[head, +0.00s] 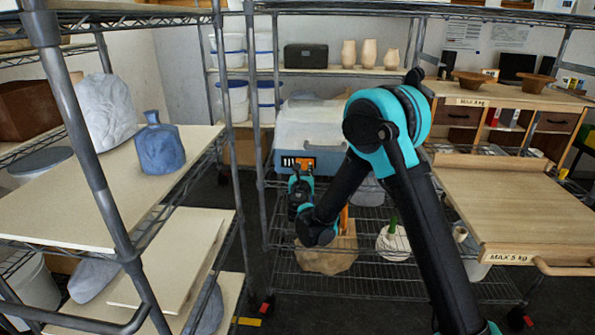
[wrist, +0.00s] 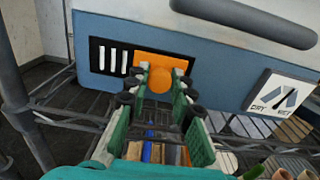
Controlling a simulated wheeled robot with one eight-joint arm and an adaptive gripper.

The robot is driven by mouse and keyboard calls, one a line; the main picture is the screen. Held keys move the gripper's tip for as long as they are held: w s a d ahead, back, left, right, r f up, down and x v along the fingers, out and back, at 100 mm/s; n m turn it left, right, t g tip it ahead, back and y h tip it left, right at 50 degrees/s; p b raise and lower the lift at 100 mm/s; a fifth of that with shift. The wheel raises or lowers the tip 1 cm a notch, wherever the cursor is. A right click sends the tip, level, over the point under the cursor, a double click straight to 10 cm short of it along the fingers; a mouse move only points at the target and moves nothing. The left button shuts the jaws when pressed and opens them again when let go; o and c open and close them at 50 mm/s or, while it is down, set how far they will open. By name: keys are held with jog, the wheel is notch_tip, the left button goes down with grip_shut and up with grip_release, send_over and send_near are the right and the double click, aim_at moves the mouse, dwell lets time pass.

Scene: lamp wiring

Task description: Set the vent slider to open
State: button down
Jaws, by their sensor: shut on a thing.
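The vent slider is an orange plate with a round knob (wrist: 160,78) on a black vent panel (wrist: 97,44), set in the blue front of a box. In the wrist view the plate sits at the panel's right part. Several pale upright slots (wrist: 115,62) show uncovered to its left. My gripper (wrist: 160,84) is shut on the knob, one finger on each side. In the head view the orange slider (head: 290,161) shows just above my gripper (head: 301,172). The fingers hide the panel's lower right part.
The blue and white box (head: 310,127) stands on a wire rack. A white sign (wrist: 281,95) is on its front at the right, and a grey bar handle (wrist: 245,20) runs above. A wooden tray (head: 515,210) juts out at right.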

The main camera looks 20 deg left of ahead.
jog(key=shift+d, duration=0.35)
jog(key=c, duration=1.3)
grip_release()
jog(key=shift+d, duration=0.1)
jog(key=shift+s, duration=0.2)
jog(key=v, duration=1.1)
jog(key=shift+s, duration=0.25)
jog(key=shift+f, duration=0.1)
